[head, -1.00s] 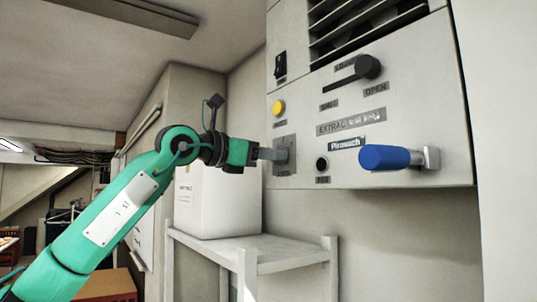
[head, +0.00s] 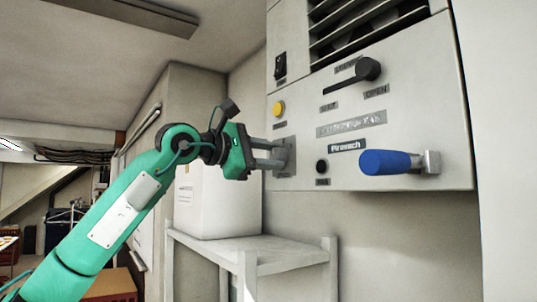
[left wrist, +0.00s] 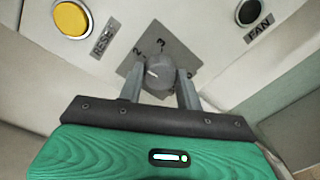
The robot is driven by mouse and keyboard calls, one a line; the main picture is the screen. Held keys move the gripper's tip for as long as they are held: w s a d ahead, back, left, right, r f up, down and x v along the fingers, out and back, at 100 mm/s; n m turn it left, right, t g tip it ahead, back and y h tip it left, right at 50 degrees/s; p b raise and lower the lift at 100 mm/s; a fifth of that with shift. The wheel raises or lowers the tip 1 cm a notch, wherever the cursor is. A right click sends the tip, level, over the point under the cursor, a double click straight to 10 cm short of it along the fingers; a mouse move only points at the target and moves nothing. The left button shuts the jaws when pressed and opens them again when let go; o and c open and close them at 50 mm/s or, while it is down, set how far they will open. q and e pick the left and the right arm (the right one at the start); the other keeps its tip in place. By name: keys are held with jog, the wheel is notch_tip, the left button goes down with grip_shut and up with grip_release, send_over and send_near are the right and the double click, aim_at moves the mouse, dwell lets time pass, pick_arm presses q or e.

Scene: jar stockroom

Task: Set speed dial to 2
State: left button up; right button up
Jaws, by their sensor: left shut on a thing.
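The speed dial is a round grey knob (left wrist: 158,76) on a square grey plate (left wrist: 178,43) with the numerals 2 and 3 visible. A short light mark shows on the knob's left part in the left wrist view; I cannot tell exactly which numeral it points at. My left gripper (left wrist: 160,84) is shut on the knob, one finger on each side. In the head view my left gripper (head: 283,156) reaches the plate (head: 286,172) at the panel's lower left, and its fingers hide the knob. My right gripper is not in view.
The panel also carries a yellow reset button (head: 278,108), a black FAN button (head: 321,166), a black lever (head: 356,76), a black switch (head: 280,66) and a protruding blue handle (head: 388,162). A white box (head: 222,205) stands on a pale shelf (head: 265,252) below.

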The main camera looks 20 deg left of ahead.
pick_arm(q)
jog(key=shift+m, duration=0.6)
jog(key=o, duration=1)
jog(key=shift+s+a, duration=0.15)
jog(key=shift+s, duration=0.05)
jog(key=b+v, duration=0.5)
jog(key=v, duration=0.8)
jog(key=shift+s, duration=0.25)
